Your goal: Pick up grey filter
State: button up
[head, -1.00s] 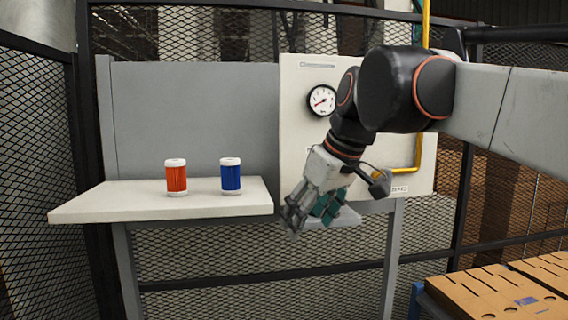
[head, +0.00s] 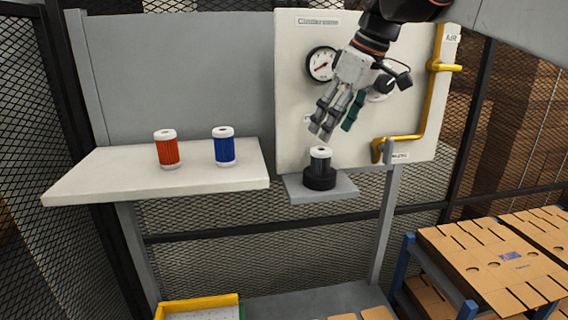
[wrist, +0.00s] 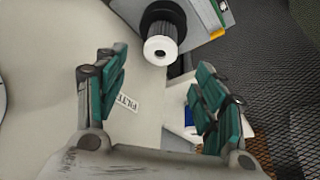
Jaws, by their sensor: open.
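The grey filter (head: 320,161) stands upright in a black round holder (head: 319,178) on a small grey shelf (head: 345,188) below the gauge panel. It has a white cap and a dark grey ribbed body. My gripper (head: 331,125) is above the filter, apart from it, with its fingers pointing down. In the wrist view my gripper (wrist: 160,95) is open and empty, with teal pads on its fingers. The grey filter (wrist: 165,42) shows there beyond the fingertips, its white end ring facing the camera.
A red filter (head: 167,150) and a blue filter (head: 224,147) stand on a white shelf (head: 100,175) to the left. A white panel (head: 295,80) with a gauge (head: 321,64) and a yellow pipe (head: 430,110) is behind. Cardboard sheets (head: 490,265) lie at lower right.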

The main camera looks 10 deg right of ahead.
aim_at(323, 150)
jog(key=x, duration=0.3)
jog(key=shift+r, duration=0.1)
jog(key=shift+s+p+x, duration=0.15)
jog(key=shift+p+x, duration=0.05)
jog(key=shift+x, duration=1.35)
jog(key=shift+s+p+x, duration=0.15)
jog(key=shift+x, duration=1.35)
jog(key=shift+d, duration=0.2)
jog(key=c, duration=1.2)
